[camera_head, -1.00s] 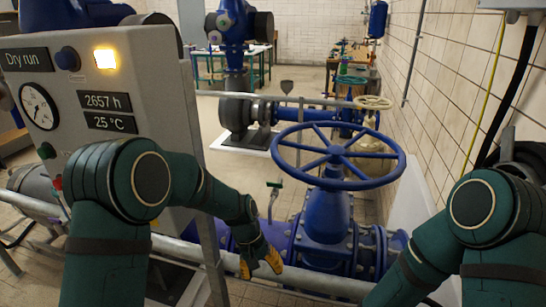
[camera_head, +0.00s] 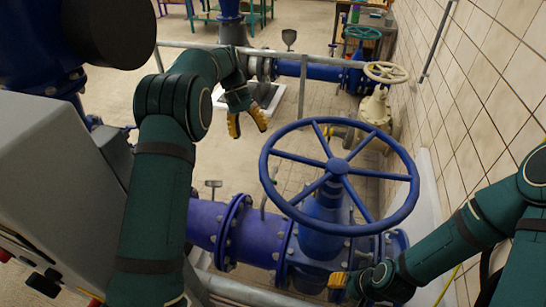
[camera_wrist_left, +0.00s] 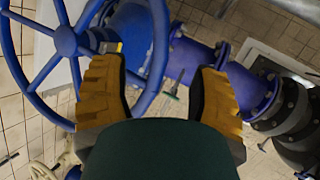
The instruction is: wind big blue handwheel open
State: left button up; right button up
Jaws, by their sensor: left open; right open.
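The big blue handwheel (camera_head: 338,166) is a spoked ring lying about level on top of a blue valve (camera_head: 322,212). My left gripper (camera_head: 247,122) is open and empty, beyond the wheel's left rim and apart from it in the head view. In the left wrist view the open left fingers (camera_wrist_left: 160,95) point toward the blue pipework, with the handwheel (camera_wrist_left: 66,40) at the upper left, close to the left finger. My right gripper (camera_head: 339,281) is low by the valve body, below the wheel's near rim; its fingers are partly hidden by its own arm.
A blue flanged pipe (camera_head: 255,238) runs left from the valve. A cream handwheel (camera_head: 386,72) and a teal handwheel (camera_head: 362,32) stand behind. A grey cabinet (camera_head: 60,190) is at left, a tiled wall (camera_head: 490,90) at right. A grey rail (camera_head: 250,292) crosses in front.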

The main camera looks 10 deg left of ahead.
aim_at(263, 171)
pick_arm(q)
jog(key=x, duration=1.4)
jog(key=shift+a, duration=0.1)
jog(key=shift+s, duration=0.1)
grip_shut()
